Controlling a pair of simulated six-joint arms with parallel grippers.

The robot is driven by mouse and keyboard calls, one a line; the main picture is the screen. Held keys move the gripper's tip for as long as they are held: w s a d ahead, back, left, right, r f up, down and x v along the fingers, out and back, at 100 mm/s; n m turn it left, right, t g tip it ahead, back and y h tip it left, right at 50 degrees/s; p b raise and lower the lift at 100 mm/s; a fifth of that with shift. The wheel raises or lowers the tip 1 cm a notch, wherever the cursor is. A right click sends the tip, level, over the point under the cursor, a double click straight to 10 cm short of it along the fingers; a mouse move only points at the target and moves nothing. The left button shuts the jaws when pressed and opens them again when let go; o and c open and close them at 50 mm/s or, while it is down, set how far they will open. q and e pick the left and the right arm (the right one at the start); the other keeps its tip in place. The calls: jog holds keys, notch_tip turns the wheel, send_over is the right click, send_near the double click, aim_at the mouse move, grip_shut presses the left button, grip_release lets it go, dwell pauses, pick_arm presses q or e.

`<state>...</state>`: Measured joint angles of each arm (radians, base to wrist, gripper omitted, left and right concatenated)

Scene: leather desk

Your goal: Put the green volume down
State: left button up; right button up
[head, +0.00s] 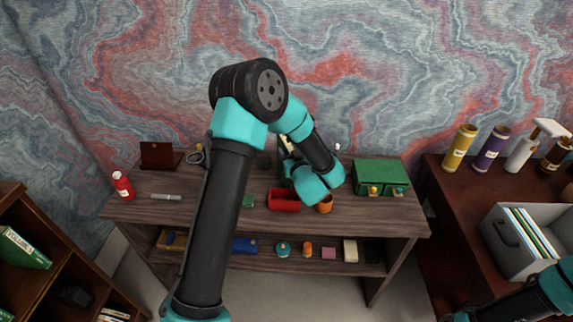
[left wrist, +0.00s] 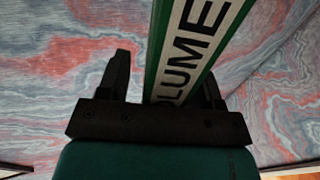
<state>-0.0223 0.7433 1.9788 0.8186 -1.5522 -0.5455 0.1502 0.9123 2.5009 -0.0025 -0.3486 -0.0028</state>
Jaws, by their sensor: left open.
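A green volume (left wrist: 205,35) with a white spine label reading "VOLUME" fills the middle of the left wrist view. Its lower end lies between the two dark fingers of my left gripper (left wrist: 165,80), which stand apart on either side of it. I cannot tell whether either finger touches it. In the head view, my left arm reaches over the desk (head: 150,208) and largely hides the gripper. Another green volume (head: 25,247) lies in the bookcase at the left. My right arm shows at the lower right, its gripper out of view.
On the desk are a red bottle (head: 123,186), a red tray (head: 284,206), an orange cup (head: 324,204) and a green drawer box (head: 381,176). A grey file box (head: 515,262) and several bottles stand on the right cabinet. The desk's front left is fairly clear.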

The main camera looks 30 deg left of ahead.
pick_arm(q)
jog(key=shift+c, duration=0.3)
grip_shut()
dwell(0.5)
